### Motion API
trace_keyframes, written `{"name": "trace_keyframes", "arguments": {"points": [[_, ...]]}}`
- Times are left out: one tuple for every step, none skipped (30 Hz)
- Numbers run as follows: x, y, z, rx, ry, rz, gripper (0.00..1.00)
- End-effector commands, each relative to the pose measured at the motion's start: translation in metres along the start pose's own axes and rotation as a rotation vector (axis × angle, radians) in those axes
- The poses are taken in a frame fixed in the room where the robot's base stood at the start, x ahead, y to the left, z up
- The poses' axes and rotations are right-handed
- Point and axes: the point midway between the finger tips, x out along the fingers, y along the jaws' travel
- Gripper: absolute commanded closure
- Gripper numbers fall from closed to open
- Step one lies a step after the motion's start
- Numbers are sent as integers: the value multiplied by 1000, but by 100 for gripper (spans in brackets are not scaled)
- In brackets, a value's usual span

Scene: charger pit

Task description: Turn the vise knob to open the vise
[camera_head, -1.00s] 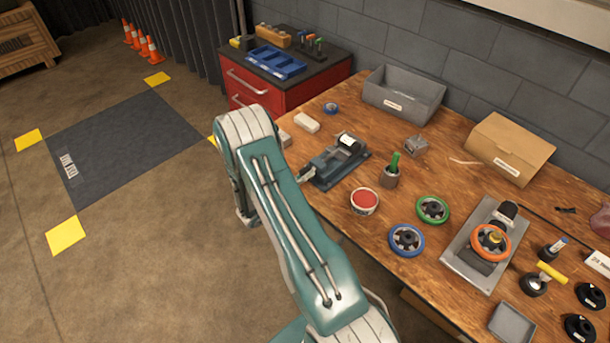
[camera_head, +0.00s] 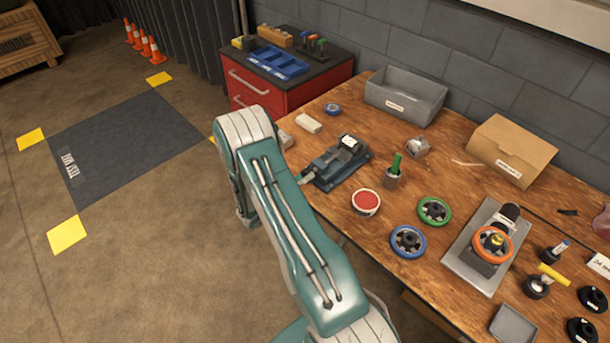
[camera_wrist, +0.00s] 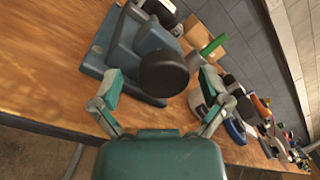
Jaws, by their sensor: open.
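The vise (camera_head: 340,160) is a dark blue-grey device on the wooden bench, left of the red-topped tin. In the wrist view, its blue-grey body (camera_wrist: 118,42) fills the upper left. Its round dark knob (camera_wrist: 163,74) faces the wrist camera. My gripper (camera_wrist: 161,78) is open, with one finger at the left of the knob and the other at its right. I cannot tell whether either finger touches the knob. In the head view my arm hides the gripper, and the knob end of the vise is hard to make out.
The red-topped tin (camera_head: 366,201) and a cup with a green-handled tool (camera_head: 393,177) stand right of the vise. White blocks (camera_head: 308,123) lie behind it. Blue (camera_head: 408,241) and green (camera_head: 434,210) handwheels lie farther right. A grey bin (camera_head: 404,98) stands at the back.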

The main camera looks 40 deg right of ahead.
Motion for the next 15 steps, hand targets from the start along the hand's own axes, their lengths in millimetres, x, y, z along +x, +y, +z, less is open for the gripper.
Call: {"name": "trace_keyframes", "arguments": {"points": [[-6, 1, 0, -1, -2, 3, 4], [-9, 1, 0, -1, -3, 3, 4], [-16, 1, 0, -1, -3, 3, 4], [-22, 1, 1, -1, -4, 4, 4], [-27, 1, 1, -1, -4, 5, 4], [-36, 2, 1, -1, -5, 6, 4], [-43, 2, 1, -1, -4, 5, 4], [-49, 2, 1, -1, -5, 6, 4], [-58, 2, 1, -1, -5, 5, 4], [-64, 2, 1, -1, -5, 5, 4], [-70, 2, 1, -1, -5, 5, 4], [-78, 2, 1, 0, -6, 5, 4], [-84, 2, 1, -1, -5, 5, 4], [-90, 2, 1, -1, -5, 5, 4], [-96, 2, 0, -1, -5, 4, 4]]}}
